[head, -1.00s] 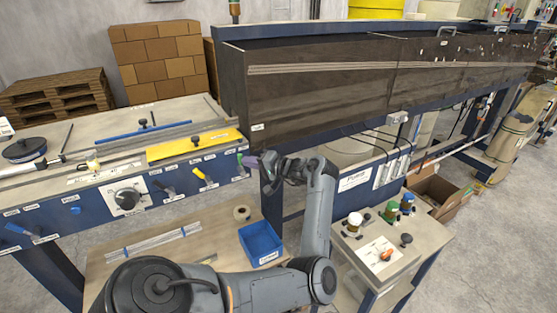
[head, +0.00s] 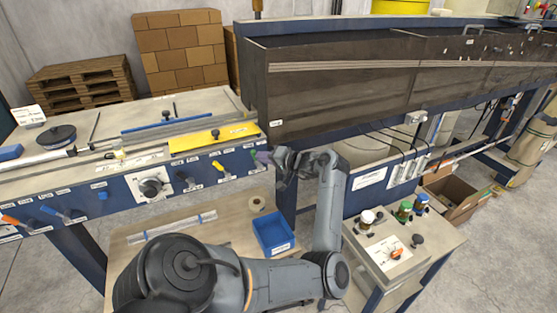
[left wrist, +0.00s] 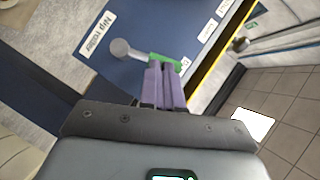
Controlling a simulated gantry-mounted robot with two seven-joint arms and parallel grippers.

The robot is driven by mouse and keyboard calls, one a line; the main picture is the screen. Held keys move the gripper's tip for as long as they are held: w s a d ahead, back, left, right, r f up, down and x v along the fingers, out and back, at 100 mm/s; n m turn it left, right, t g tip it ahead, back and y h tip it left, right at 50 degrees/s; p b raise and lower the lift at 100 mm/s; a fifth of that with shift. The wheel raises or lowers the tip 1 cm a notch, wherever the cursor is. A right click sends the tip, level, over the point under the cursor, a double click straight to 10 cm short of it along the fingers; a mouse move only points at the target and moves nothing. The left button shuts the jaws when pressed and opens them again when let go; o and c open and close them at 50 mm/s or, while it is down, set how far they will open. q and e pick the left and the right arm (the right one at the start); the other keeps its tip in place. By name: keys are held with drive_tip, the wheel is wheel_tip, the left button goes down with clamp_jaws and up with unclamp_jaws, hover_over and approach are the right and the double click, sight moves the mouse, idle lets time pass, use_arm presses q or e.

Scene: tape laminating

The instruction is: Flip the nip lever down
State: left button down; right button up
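The nip lever (left wrist: 165,61) is a green handle with a grey round knob (left wrist: 119,49), beside a label reading "Nip roller" (left wrist: 97,33) in the left wrist view. It is on the blue front panel at the right end of the left bench; in the head view it is small and partly hidden. My left gripper (head: 265,157) is at that panel end. In the left wrist view its two purple fingers (left wrist: 166,68) are together, with their tips at the green handle and covering part of it. Whether they touch it is unclear. My right gripper is out of view.
A yellow guard (head: 213,138) lies on the bench above the panel. Other levers and a black dial (head: 151,187) line the panel. A blue bin (head: 273,234) is on the lower table. A long dark trough (head: 340,85) stands to the right, close to my gripper.

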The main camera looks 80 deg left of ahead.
use_arm(q)
drive_tip(key=shift+s+r+n+t+p, duration=0.1)
drive_tip(key=shift+s+n+t+p, duration=0.25)
drive_tip(key=shift+p, duration=0.3)
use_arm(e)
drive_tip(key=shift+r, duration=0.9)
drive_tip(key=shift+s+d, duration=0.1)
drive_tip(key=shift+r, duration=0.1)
